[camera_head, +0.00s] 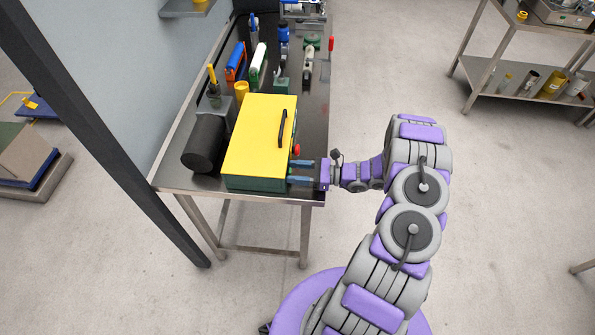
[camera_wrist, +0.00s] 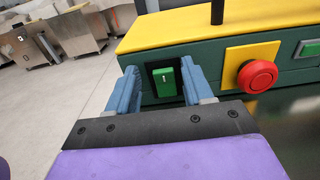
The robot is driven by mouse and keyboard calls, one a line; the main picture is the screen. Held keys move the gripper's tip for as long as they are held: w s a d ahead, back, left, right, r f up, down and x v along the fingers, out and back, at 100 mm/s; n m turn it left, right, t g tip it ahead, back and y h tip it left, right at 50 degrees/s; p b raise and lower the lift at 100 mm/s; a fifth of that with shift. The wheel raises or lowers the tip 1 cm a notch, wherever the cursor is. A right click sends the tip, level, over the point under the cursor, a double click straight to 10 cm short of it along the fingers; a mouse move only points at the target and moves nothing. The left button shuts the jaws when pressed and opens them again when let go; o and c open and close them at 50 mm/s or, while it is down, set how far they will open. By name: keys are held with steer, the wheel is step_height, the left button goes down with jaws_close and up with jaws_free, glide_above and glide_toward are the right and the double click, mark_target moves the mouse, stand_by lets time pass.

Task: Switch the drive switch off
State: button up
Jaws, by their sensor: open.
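The drive switch is a green rocker (camera_wrist: 165,82) in a black frame on the front of a green box with a yellow lid (camera_head: 262,135). A mark shows on its upper part. My gripper (camera_head: 302,171) is at the box's right side in the head view. In the wrist view my gripper (camera_wrist: 160,88) is open, with one blue finger on each side of the switch. I cannot tell whether the fingers touch it. In the head view the switch itself is not visible.
A red emergency stop button (camera_wrist: 257,76) on a yellow plate sits right of the switch, with another green button (camera_wrist: 309,48) beyond it. A black cylinder (camera_head: 204,156) lies left of the box on the metal table (camera_head: 316,140).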

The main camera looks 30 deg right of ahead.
steer(key=shift+d, duration=0.65)
steer(key=c, duration=0.6)
steer(key=shift+a, duration=0.2)
jaws_close()
steer(key=shift+w+r, duration=0.1)
steer(key=shift+t+y+p, duration=0.3)
steer(key=shift+y+p, duration=0.05)
steer(key=shift+y, duration=0.05)
steer(key=shift+f, duration=0.2)
steer(key=o, duration=0.6)
jaws_free()
steer(key=shift+d+f, duration=0.1)
